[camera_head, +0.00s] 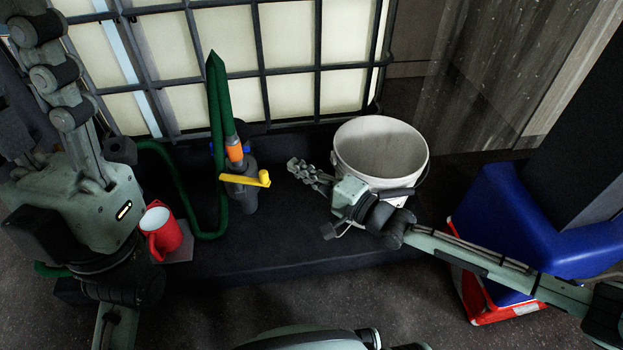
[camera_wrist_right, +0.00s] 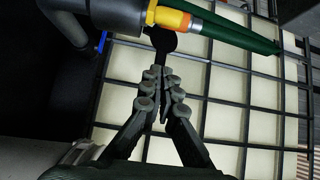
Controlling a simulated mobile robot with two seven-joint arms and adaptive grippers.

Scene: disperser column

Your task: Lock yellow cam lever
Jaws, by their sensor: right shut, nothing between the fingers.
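An orange coupling (camera_head: 235,150) joins that fitting to a green hose (camera_head: 217,105). My right gripper (camera_head: 294,165) is shut and empty, a little right of the lever and apart from it.
A white bucket (camera_head: 381,146) stands right behind my right gripper. A caged tank (camera_head: 290,95) fills the back. A red mug (camera_head: 160,232) is at the left. A blue bin (camera_head: 505,215) with red trim stands at the right. The dark platform (camera_head: 290,240) is clear in front.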

